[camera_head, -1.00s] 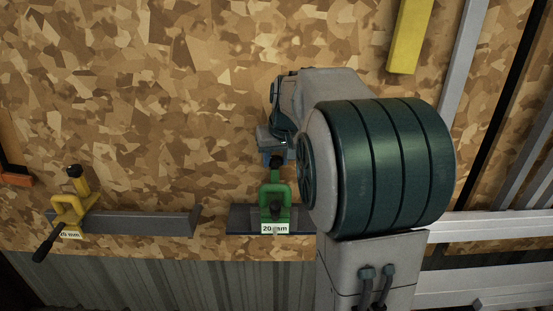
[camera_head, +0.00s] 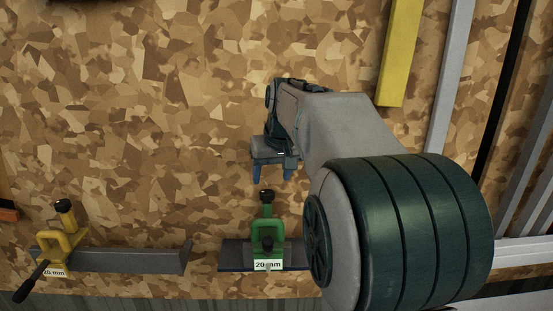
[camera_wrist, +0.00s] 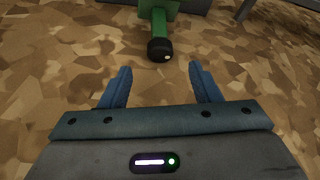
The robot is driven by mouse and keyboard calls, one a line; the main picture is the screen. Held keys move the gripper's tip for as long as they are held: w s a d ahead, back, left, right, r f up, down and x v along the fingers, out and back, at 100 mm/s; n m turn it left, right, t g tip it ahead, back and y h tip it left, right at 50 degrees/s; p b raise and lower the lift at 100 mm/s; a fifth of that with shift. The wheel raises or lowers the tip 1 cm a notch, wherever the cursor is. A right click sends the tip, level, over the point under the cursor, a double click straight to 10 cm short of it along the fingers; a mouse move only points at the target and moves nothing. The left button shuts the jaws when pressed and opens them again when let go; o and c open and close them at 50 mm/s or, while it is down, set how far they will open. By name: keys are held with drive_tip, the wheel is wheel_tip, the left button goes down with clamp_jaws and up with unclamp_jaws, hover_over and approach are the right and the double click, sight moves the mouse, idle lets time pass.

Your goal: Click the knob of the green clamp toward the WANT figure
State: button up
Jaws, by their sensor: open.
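The green clamp (camera_head: 262,238) stands on a dark flat bar, with a white "20 mm" label (camera_head: 268,265) on its front. Its black knob (camera_head: 266,196) tops a green stem. My gripper (camera_head: 273,173) is just above the knob in the head view, its blue fingers apart and empty. In the wrist view the black knob (camera_wrist: 160,50) lies beyond the open fingertips (camera_wrist: 159,70), roughly centred between them and apart from both. Part of the green clamp (camera_wrist: 158,8) shows at the top edge. I cannot make out a WANT figure.
A yellow clamp (camera_head: 62,243) with a black lever sits at left on a grey bar (camera_head: 130,261). A yellow bar (camera_head: 399,55) and pale rails (camera_head: 451,90) lie at right. The patterned board around my gripper is clear on the left.

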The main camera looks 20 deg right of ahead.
drive_tip(key=v, duration=0.6)
drive_tip(key=shift+r, duration=0.3)
drive_tip(key=shift+s, duration=0.1)
